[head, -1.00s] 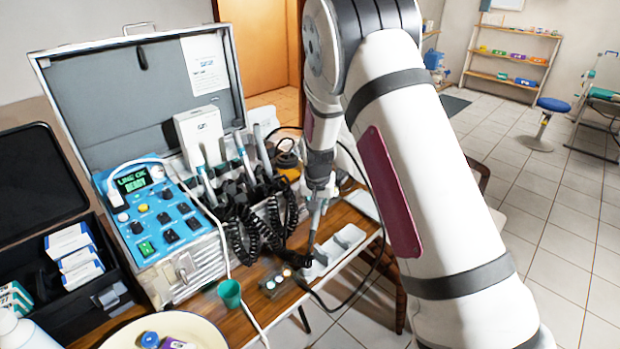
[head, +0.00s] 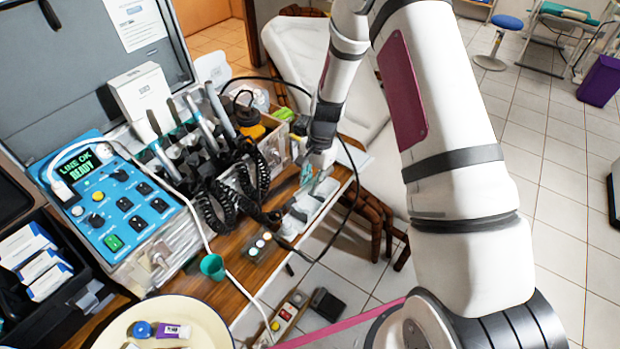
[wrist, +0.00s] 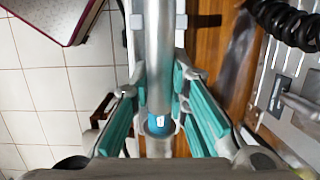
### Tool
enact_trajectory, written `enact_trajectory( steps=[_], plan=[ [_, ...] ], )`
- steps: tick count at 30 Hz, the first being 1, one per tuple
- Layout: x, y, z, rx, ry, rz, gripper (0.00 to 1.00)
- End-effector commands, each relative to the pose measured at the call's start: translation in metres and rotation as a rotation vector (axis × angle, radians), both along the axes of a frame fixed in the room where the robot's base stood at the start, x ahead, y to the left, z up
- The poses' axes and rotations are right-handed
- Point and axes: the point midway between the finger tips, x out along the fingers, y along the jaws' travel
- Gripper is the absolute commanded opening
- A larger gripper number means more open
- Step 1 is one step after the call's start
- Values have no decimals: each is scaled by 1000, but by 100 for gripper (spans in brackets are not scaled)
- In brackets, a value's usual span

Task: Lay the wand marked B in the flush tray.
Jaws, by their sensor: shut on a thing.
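My gripper (wrist: 160,95) is shut on a metal wand (wrist: 159,45) with a blue band and a small white mark, which is too small to read. In the head view my gripper (head: 314,174) is low over the right end of the wooden table, just above the pale flush tray (head: 300,210). The tray's pale edge also shows behind the wand in the wrist view (wrist: 131,25). My fingers hide much of the wand in the head view. I cannot tell whether the wand touches the tray.
Several other wands (head: 212,105) with coiled black cords stand in holders beside the blue control panel (head: 118,200), which reads "LINE OK READY". A black cable loops close to my gripper.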

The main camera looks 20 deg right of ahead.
Motion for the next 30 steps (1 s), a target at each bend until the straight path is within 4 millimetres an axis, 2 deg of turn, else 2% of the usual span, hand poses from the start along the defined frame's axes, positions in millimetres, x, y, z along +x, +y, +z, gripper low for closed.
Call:
enact_trajectory(
  steps=[12, 30],
  plan=[
    [1, 0, -31, -1, 0, 2, 0],
    [0, 0, -36, -1, -2, 3, 0]
  ],
)
